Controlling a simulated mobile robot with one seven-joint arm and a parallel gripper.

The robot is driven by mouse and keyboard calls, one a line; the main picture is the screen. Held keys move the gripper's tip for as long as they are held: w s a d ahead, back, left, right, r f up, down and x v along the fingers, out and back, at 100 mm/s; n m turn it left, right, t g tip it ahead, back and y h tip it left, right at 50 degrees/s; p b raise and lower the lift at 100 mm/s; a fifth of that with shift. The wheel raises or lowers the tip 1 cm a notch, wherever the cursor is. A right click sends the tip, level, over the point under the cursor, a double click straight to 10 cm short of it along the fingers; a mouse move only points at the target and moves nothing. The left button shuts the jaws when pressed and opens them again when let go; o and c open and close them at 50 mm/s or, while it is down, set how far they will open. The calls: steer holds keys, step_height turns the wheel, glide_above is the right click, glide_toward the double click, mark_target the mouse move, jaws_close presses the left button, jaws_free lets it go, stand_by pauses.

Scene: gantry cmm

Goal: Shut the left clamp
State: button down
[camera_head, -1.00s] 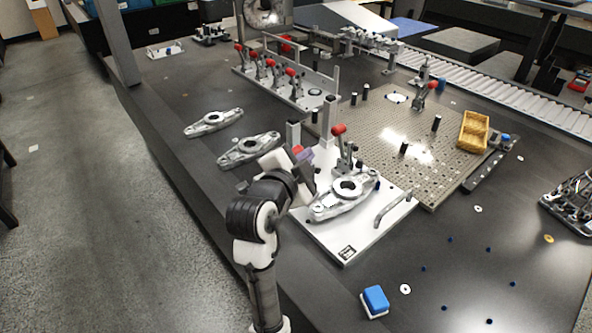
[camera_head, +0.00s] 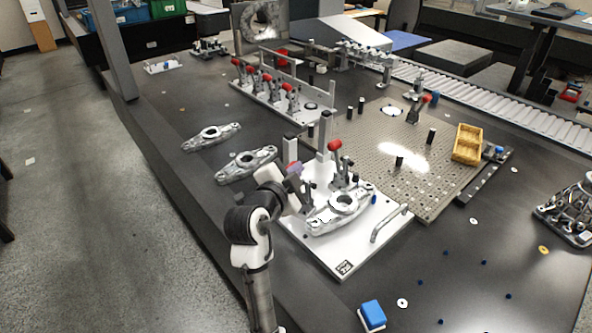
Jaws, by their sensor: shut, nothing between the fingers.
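A white fixture plate (camera_head: 330,258) lies on the dark table with a grey metal link part (camera_head: 325,219) seated on it. A toggle clamp with an upright red handle (camera_head: 335,146) stands on the plate's far side, behind the part. At the plate's left, a smaller patch of red (camera_head: 293,167) shows beside my wrist; it looks like the left clamp's handle, but most of that clamp is hidden. My gripper (camera_head: 301,190) is at the plate's left edge, close to this red patch. It is shut and empty; whether it touches the clamp cannot be told.
A grey upright post (camera_head: 327,133) stands behind the plate. Two loose link parts (camera_head: 246,164) lie to the left. A rack of red-handled clamps (camera_head: 268,98) stands farther back. A perforated plate with a yellow bin (camera_head: 467,143) is at right. A blue-topped block (camera_head: 372,314) lies in front.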

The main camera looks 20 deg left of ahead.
steer(key=shift+w+a+n, duration=0.15)
steer(key=shift+a+n, duration=0.3)
steer(key=shift+n, duration=0.05)
steer(key=shift+w+a+f+n+g+h+p, duration=0.2)
steer(key=shift+w+a+f+n+g+h, duration=0.25)
steer(key=shift+a+f+n, duration=0.8)
steer(key=shift+w+a+f+n+g+h+p, duration=0.25)
steer(key=shift+w+a+f+n+h, duration=0.35)
steer(key=shift+a+n, duration=1.1)
steer(key=shift+w+a+f+n+g+h+p, duration=0.25)
steer(key=shift+a+f+n+h, duration=0.4)
steer(key=shift+a+f+n, duration=0.85)
steer(key=shift+d+r+n, duration=0.2)
steer(key=shift+d+n, duration=0.05)
steer(key=shift+d, duration=0.1)
